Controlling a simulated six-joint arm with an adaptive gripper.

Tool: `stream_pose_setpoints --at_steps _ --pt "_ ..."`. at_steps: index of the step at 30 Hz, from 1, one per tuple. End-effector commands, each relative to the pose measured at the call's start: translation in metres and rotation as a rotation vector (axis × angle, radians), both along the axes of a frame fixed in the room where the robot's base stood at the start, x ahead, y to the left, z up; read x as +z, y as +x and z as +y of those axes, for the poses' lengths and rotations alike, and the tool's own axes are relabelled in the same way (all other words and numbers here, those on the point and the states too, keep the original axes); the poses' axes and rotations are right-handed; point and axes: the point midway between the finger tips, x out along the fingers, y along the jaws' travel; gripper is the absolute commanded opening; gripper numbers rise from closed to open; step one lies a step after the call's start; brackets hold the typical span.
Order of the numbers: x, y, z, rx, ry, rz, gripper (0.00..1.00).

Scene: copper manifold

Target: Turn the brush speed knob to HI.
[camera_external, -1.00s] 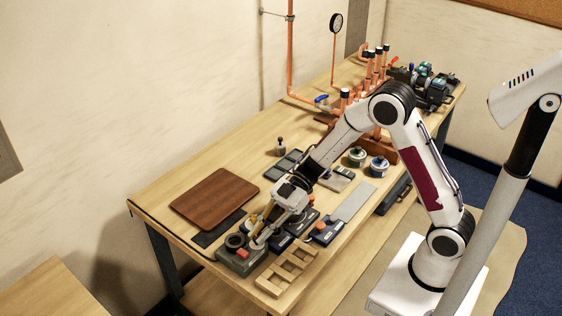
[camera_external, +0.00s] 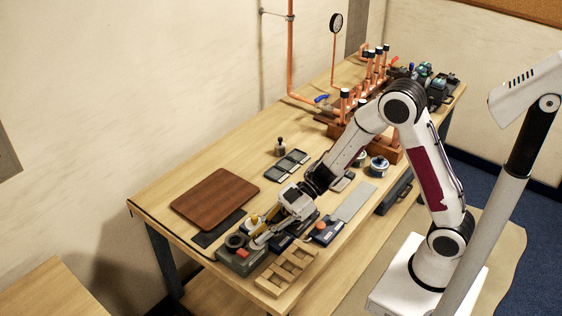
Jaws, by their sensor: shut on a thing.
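A dark grey unit (camera_external: 238,265) stands at the near front edge of the bench. It has a black ring (camera_external: 236,241) on top and a small red part (camera_external: 241,253). My gripper (camera_external: 260,241) reaches down and leftward over the right end of this unit, its body tilted low. It is shut on what appears to be the brush speed knob there. The fingers hide the knob, so its pointer and the LO or HI marks cannot be read.
A light wooden rack (camera_external: 287,271) stands close to the right of the unit. Blue-grey boxes (camera_external: 325,230) sit under and beside my wrist. A brown board (camera_external: 215,198) lies behind left, with a dark mat (camera_external: 218,230) in front. Copper manifold pipes (camera_external: 371,70) stand farther back.

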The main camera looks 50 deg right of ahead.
Motion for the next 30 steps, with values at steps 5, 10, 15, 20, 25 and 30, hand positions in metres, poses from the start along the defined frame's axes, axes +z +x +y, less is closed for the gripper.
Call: stream_pose_setpoints --at_steps 5,10,15,20,25,30 --pt "-0.0001 -0.0022 0.0005 -0.074 -0.001 0.002 0.00" --pt "0.0000 -0.0035 0.0011 -0.139 0.000 0.002 0.00" --pt "-0.0004 -0.0043 0.0016 -0.203 -0.002 0.001 0.00" --pt "0.0000 -0.0050 0.0022 -0.261 -0.001 0.001 0.00" --pt "-0.0005 -0.0061 0.0027 -0.321 -0.002 0.002 0.00" --pt "0.0000 -0.0064 0.0032 -0.375 -0.001 0.001 0.00"
